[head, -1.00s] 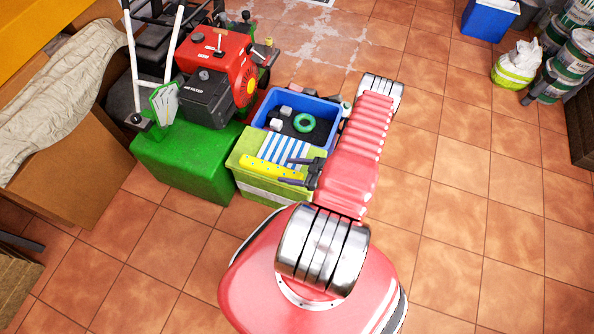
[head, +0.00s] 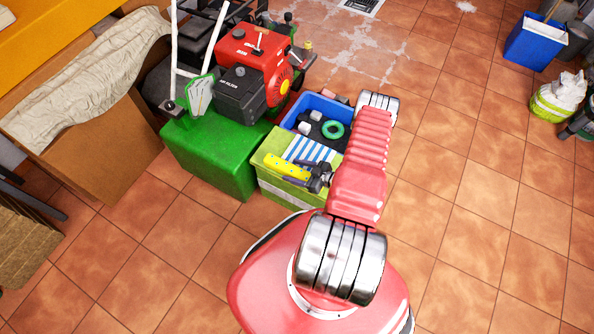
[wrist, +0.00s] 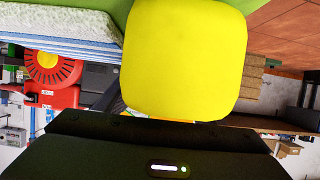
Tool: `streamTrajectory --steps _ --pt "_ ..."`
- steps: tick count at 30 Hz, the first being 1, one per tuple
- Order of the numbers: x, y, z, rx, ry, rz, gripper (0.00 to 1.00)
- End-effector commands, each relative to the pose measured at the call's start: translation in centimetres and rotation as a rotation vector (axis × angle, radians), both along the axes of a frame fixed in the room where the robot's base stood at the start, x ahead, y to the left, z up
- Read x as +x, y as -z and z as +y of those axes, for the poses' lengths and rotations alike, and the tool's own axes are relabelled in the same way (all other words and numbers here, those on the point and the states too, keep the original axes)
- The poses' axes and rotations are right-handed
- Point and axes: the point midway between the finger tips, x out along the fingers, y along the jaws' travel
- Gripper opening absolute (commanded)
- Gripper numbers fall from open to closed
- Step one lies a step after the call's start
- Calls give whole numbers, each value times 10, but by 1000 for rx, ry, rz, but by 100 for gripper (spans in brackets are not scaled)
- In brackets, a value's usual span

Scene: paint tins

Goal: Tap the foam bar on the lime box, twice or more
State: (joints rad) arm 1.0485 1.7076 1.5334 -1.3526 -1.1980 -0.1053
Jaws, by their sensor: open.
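The yellow foam bar (head: 286,166) is at the near edge of the lime box (head: 272,181), over or on it; I cannot tell whether they touch. In the wrist view its blunt yellow end (wrist: 183,60) fills the upper middle, close to the camera. My gripper (head: 318,180) is open at the bar's right end, above the box's near right part. It hides that end in the head view, and the fingers' exact place around the bar is unclear.
A blue-and-white striped cloth (head: 308,151) lies in the lime box. Behind is a blue crate (head: 294,113) with a green ring (head: 333,129). A green box (head: 215,157) and a red engine (head: 246,55) stand left.

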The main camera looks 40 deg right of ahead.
Motion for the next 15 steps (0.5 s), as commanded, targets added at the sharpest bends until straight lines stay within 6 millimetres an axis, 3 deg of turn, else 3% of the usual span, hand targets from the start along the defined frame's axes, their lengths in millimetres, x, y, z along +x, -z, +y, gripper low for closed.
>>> streamTrajectory --steps 2,15 --pt "0 0 0 0 0 0 62" --pt "0 0 0 0 0 0 32"
